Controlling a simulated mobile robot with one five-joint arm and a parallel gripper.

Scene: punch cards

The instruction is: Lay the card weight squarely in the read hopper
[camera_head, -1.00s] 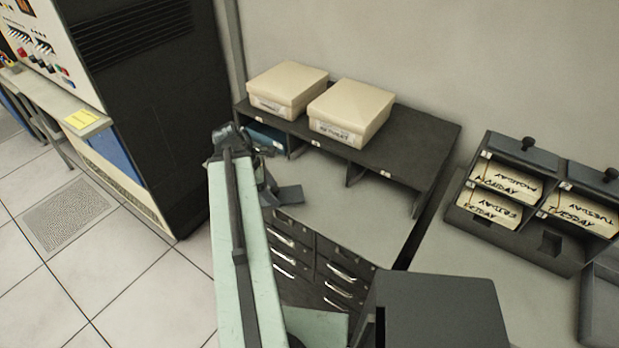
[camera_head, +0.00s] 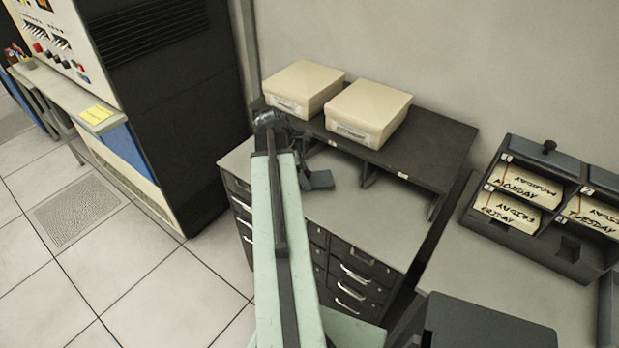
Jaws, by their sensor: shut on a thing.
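My gripper (camera_head: 306,170) hangs at the far end of my pale green arm, over the grey cabinet top and in front of the dark shelf. Its jaws are small and partly hidden by the wrist. It is shut on a flat dark grey block, the card weight (camera_head: 319,181), held at its lower end. I cannot tell whether the block touches the cabinet top. I cannot pick out the read hopper for sure in this view.
Two cream boxes (camera_head: 367,112) stand on the dark shelf (camera_head: 436,158). At right a dark rack (camera_head: 572,262) holds day-labelled card decks. A dark grey box shape (camera_head: 485,328) stands at the lower right. The cabinet top (camera_head: 370,220) is clear right of my gripper.

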